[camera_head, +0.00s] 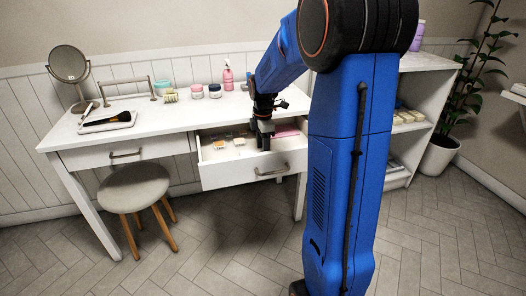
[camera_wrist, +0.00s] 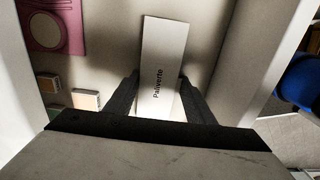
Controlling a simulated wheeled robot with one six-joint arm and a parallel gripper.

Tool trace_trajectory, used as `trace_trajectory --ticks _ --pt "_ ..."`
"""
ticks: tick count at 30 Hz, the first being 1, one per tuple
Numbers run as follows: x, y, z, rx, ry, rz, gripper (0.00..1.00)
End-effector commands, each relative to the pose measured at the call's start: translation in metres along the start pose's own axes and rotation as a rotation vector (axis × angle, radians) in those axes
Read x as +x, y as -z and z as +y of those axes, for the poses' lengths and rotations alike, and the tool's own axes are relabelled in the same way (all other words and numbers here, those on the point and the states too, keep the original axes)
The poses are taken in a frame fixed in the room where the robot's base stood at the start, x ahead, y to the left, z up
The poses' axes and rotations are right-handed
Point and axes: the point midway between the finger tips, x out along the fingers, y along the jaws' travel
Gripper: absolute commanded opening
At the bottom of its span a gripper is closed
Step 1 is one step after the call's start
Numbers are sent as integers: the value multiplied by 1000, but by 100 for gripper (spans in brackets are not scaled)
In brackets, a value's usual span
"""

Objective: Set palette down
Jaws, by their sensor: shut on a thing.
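A flat white palette (camera_wrist: 163,50) with the printed word "Paliverte" shows between the two fingers in the wrist view. My gripper (camera_wrist: 158,85) is shut on it by its two long sides. In the head view my gripper (camera_head: 264,143) points down inside the open drawer (camera_head: 245,177) of the white vanity table. The palette is hidden behind the fingers or the drawer front there. I cannot tell if the palette touches the drawer floor.
A pink case with a round pan (camera_wrist: 57,27) lies in the drawer; it also shows in the head view (camera_head: 287,130). The drawer walls stand close around. A grey stool (camera_head: 134,187) stands at front left.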

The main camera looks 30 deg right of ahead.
Motion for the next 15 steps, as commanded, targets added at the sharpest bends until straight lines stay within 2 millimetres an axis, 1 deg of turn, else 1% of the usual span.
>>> trace_trajectory --ticks 7,8,9,10,15 --pt "3 0 0 0 1 0 19" --pt "2 0 0 0 1 0 56" --pt "2 0 0 0 1 0 66" --pt "2 0 0 0 1 0 68" --pt "2 0 0 0 0 0 68"
